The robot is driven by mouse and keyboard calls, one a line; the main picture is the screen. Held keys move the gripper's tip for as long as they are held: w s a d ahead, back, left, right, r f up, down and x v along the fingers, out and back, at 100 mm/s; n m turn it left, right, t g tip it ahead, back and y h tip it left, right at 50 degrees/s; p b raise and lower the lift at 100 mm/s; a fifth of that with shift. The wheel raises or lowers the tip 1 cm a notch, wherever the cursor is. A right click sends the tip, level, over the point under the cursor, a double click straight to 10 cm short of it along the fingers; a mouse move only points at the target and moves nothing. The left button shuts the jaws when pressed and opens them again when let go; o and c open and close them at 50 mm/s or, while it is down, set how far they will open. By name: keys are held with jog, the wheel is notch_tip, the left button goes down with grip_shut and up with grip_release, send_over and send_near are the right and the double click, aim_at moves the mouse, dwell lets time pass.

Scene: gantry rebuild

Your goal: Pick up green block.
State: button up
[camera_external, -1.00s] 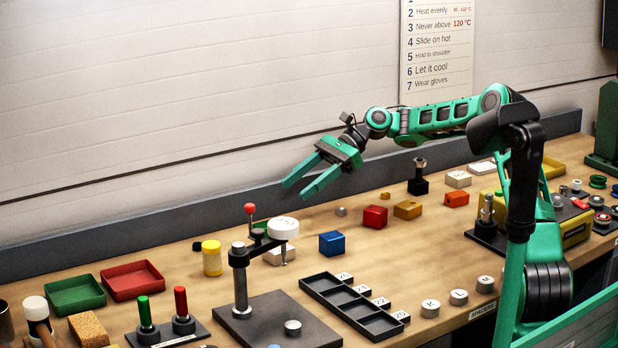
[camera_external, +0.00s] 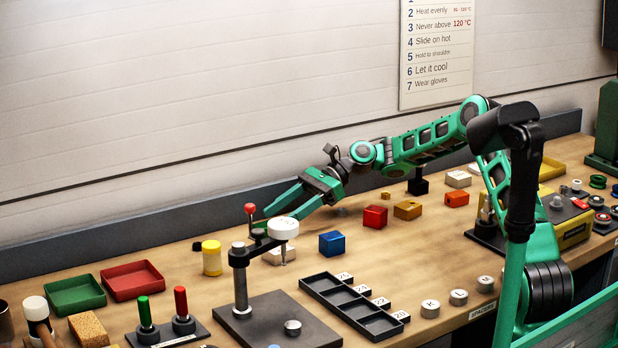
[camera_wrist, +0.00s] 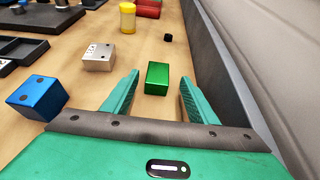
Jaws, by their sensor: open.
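The green block (camera_wrist: 157,78) lies on the bench in the wrist view, between and slightly beyond the line of my open fingers. My gripper (camera_wrist: 160,95) is open with nothing between its pads touching the block that I can see; a gap shows on both sides. In the external view my gripper (camera_external: 279,208) reaches down and left, low over the bench behind the press arm. There the green block is mostly hidden, with only a sliver of green (camera_external: 259,225) showing by the press's red knob.
A silver block (camera_wrist: 99,57) and a blue block (camera_wrist: 37,98) stand left of my fingers in the wrist view. The grey back ledge (camera_wrist: 215,70) runs close on the right. A press (camera_external: 240,275), red block (camera_external: 375,216) and yellow cylinder (camera_external: 211,258) stand nearby.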

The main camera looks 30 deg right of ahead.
aim_at(267, 224)
jog(key=shift+x, duration=2.7)
jog(key=shift+s, duration=0.15)
jog(key=shift+c, duration=0.3)
jog(key=c, duration=1.2)
